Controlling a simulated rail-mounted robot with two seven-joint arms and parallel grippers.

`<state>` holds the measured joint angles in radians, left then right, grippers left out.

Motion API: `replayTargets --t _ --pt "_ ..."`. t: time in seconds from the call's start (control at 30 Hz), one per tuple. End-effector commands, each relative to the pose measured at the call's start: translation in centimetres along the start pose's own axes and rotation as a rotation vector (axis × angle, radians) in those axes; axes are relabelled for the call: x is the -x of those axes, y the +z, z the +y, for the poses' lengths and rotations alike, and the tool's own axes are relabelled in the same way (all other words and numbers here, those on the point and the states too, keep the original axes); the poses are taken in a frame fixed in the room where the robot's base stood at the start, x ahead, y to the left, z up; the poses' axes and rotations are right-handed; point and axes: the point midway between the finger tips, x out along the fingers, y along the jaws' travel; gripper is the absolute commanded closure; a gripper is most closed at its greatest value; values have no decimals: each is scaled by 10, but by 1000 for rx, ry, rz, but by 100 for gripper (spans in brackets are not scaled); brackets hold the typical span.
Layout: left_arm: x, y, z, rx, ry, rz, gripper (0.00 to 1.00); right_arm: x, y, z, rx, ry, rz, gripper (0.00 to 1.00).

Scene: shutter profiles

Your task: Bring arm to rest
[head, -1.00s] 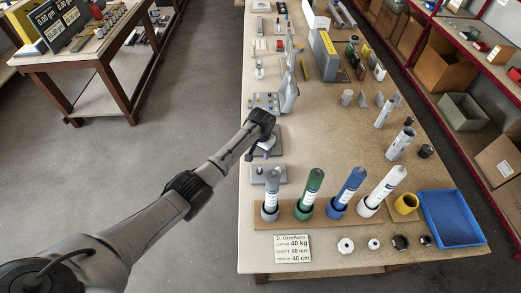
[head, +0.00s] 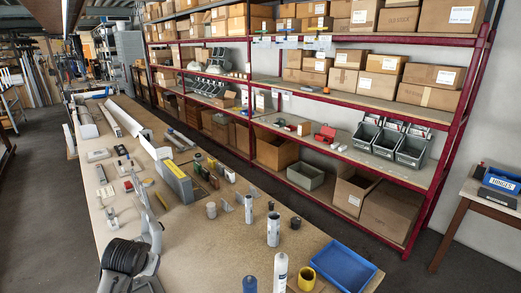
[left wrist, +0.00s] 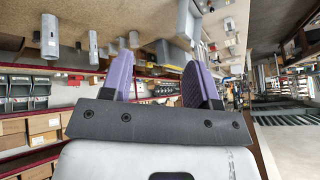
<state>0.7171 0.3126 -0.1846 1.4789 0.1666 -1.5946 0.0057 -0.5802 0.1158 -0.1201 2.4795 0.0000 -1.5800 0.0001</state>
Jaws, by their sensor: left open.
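My left gripper (left wrist: 160,75) shows in the left wrist view with its two purple fingers apart and nothing between them. In the head view only a dark, rounded part of my left arm shows at the lower left, over the workbench (head: 200,250); the fingers cannot be made out there. The left wrist view is upside down, with the workbench along the top and the fingers pointing towards the bench area. My right gripper is in neither view.
A grey and yellow box (head: 174,180) and small parts stand along the bench. Grey cylinders (head: 273,228), a white tube (head: 280,272), a yellow ring (head: 306,279) and a blue tray (head: 345,267) are at its near right. Red-framed shelves (head: 400,175) with boxes run behind it.

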Motion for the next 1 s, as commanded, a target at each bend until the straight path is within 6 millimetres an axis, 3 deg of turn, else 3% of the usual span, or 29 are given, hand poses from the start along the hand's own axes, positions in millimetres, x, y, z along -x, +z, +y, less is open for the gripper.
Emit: replayTargets --t 0.03,0.17,0.27,0.4,0.63,0.8,1.0 --pt "24 -6 9 -18 -6 74 45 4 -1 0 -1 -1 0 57" --pt "77 2 32 -51 -16 222 45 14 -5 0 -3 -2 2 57" --pt "112 28 51 -65 -6 302 45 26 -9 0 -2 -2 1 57" --pt "152 86 76 -68 29 347 45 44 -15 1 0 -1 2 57" --pt "188 190 103 -51 110 256 45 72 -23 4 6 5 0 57" --pt "191 270 120 -42 164 73 45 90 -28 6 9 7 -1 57" --pt "199 347 133 -42 204 -117 45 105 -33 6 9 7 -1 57"
